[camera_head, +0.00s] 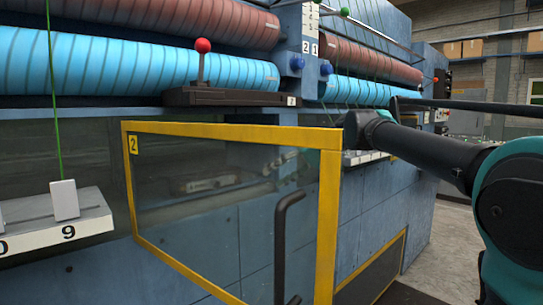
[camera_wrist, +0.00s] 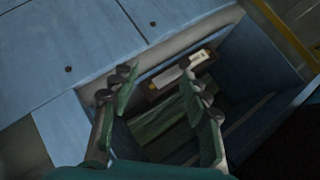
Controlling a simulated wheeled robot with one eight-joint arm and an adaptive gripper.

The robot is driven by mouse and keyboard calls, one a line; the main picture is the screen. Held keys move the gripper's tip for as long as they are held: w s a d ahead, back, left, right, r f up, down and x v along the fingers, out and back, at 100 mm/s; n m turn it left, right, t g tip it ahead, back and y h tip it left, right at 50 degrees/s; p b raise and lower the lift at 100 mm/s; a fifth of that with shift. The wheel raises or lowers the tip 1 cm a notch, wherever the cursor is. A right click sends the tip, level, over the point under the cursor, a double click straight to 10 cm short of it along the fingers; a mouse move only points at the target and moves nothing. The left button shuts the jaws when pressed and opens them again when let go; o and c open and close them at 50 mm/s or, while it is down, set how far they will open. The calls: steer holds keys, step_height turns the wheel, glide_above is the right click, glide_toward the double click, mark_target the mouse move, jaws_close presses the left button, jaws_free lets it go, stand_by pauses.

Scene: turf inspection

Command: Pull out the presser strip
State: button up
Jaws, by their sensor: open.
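In the wrist view, my gripper (camera_wrist: 157,82) is open, with its two fingers spread and nothing between their tips. In the head view, my arm reaches from the right to behind the yellow-framed door (camera_head: 235,131) marked 2. My gripper is not clear there. Blurred pale shapes (camera_head: 212,184) show through the door's glass.
The clear door stands swung out from the blue machine (camera_head: 375,200), with a black handle (camera_head: 283,240). A red-knobbed lever (camera_head: 202,62) stands above it. Blue and red rollers run along the top. A numbered white ledge (camera_head: 55,220) juts out at left. Floor shows at right.

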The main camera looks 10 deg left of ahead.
step_height(320, 180, up, 5)
steer(key=a+y, duration=0.1)
steer(key=a, duration=0.1)
steer(key=shift+n+g, duration=0.3)
steer(key=x, duration=1.7)
steer(key=shift+s+a+r, duration=0.1)
steer(key=shift+a+r, duration=0.1)
steer(key=shift+a, duration=0.15)
jaws_close()
